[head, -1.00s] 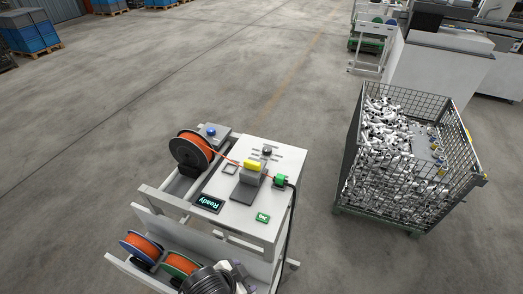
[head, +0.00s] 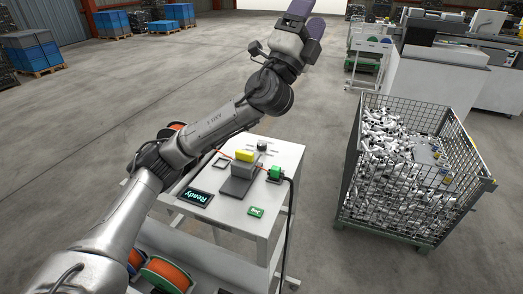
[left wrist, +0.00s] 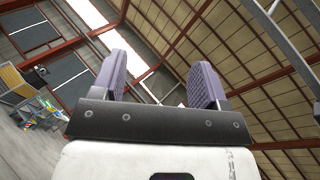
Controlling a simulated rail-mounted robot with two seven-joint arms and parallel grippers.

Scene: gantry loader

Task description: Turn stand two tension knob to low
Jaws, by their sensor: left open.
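A white stand (head: 285,165) is in the middle of the head view. A small black knob (head: 262,146) sits near the far edge of its top, beside dark markings; its setting is too small to read. No stand number is legible. My left arm crosses in front of the stand's left side. My left gripper (head: 308,20) is raised at the top of the head view, well above and away from the knob. In the left wrist view its two purple-padded fingers (left wrist: 158,80) are apart and empty, pointing at the roof. My right gripper is not in view.
Orange spools (head: 165,274) sit below. A wire-mesh crate (head: 398,195) of metal parts stands right, with open floor between.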

